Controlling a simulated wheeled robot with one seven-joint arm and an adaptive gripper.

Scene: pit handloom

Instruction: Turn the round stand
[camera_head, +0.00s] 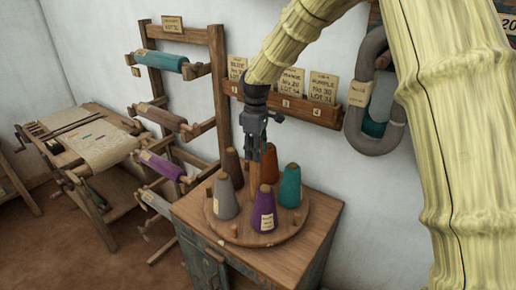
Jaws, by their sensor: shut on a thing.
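The round stand (289,229) is a wooden disc on top of a cabinet. It bears several yarn cones: a grey one (225,198) at the left, a purple one (264,212) with a label at the front, a teal one (290,187) at the right, a rust-orange one (269,173) and a brown one (234,166) behind. Short wooden pegs stand near its rim. My gripper (256,146) points down over the stand's middle and is shut on an upright wooden post (254,170) between the cones. The post's foot is hidden by the cones.
The wooden cabinet (298,261) stands against the wall. Behind it are a shelf of labelled cards (290,105) and a hanging grey loop (375,140). A rack with cloth rolls (162,62) stands left, close to the stand. A loom (98,143) is farther left.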

